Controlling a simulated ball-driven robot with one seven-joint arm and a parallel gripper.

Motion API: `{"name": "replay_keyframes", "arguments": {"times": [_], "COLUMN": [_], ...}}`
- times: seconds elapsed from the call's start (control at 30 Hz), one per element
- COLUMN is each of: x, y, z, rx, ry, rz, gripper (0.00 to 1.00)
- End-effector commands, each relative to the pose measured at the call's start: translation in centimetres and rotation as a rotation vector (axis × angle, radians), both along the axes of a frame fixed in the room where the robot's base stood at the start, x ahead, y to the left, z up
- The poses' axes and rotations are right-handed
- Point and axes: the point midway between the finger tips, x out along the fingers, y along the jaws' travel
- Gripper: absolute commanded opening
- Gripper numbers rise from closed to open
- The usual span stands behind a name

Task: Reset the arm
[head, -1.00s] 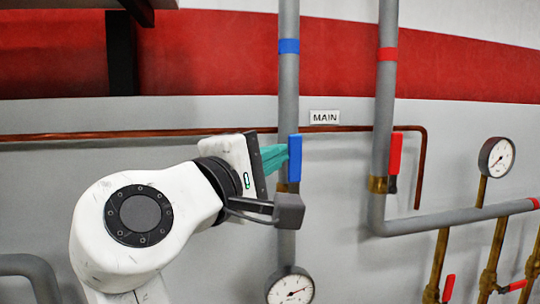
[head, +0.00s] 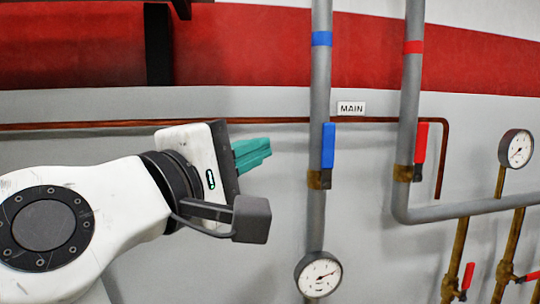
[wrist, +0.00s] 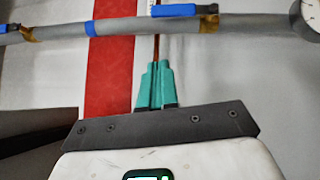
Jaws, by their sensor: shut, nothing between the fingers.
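My arm reaches in from the lower left in the head view. My gripper (head: 252,153) has teal fingers pointing right, shut and empty. It is apart from the blue valve handle (head: 328,146) on the grey pipe, with a clear gap of wall between them. In the wrist view, my gripper (wrist: 155,84) shows its two fingers together, and the blue handle (wrist: 172,10) lies beyond them on the pipe, which runs across the top of the picture. The blue handle lies along its pipe.
A pipe with a red handle (head: 420,143) stands to the right. A gauge (head: 318,274) sits low on the blue-marked pipe, another gauge (head: 516,149) at far right. A MAIN label (head: 351,108) and a copper pipe (head: 80,125) are on the wall.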

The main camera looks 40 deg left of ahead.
Motion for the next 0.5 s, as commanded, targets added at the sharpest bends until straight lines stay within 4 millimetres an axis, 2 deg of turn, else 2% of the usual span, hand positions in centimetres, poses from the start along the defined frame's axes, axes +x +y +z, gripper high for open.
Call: {"name": "replay_keyframes", "arguments": {"times": [0.1,0.2,0.5], "x": [-1.7,-2.6,-3.0], "y": [-0.1,-0.2,-0.2], "z": [-0.1,-0.1,0.0], "rx": [0.002,0.001,0.0], "ry": [-0.002,-0.001,0.0], "rz": [0.002,0.0,0.0], "gripper": [0.0,0.0,0.0]}}
